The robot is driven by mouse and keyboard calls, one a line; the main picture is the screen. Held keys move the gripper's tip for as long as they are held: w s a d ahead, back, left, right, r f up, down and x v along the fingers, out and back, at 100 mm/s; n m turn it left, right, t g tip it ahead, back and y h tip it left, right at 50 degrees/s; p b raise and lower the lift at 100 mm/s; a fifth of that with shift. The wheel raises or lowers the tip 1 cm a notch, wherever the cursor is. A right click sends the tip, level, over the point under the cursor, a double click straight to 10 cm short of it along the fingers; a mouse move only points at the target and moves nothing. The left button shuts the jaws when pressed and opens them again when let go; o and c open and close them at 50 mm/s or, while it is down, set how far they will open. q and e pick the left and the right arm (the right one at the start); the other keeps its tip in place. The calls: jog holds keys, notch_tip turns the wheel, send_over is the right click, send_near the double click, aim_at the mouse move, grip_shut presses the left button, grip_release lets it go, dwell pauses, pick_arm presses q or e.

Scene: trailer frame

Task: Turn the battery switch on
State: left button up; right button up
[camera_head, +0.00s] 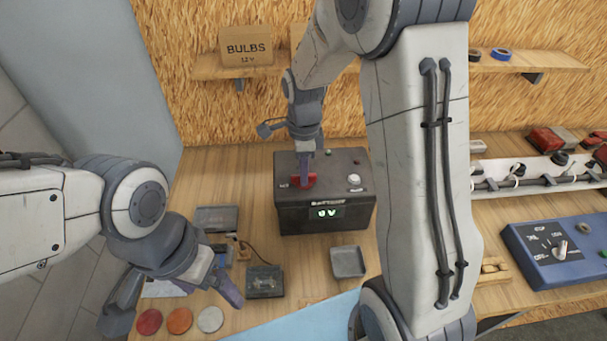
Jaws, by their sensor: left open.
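The black battery box (338,214) stands on the wooden bench, with a small display (326,213) on its front that reads "0 V". A red switch (309,181) is on its top, left of centre, and is partly hidden by my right gripper. My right gripper (304,168) reaches down from above, its tip at the red switch. I cannot tell whether it touches or grips the switch. My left gripper (174,304) is open and empty at the lower left, its fingers wide apart, away from the battery.
A small metal tray (348,262) and a dark box (265,281) lie in front of the battery. Red, orange and white discs (180,320) lie near my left gripper. A blue meter (556,250) is at right. A shelf behind holds a bulbs box (246,46).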

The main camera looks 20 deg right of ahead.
grip_shut()
jog(key=m+p, duration=0.1)
jog(key=m, duration=0.2)
jog(key=shift+m, duration=1.1)
jog(key=m, duration=0.2)
jog(key=shift+r+m+p, duration=0.1)
jog(key=shift+m+p, duration=0.2)
jog(key=shift+p, duration=0.1)
jog(key=m, duration=0.2)
jog(key=shift+m, duration=0.3)
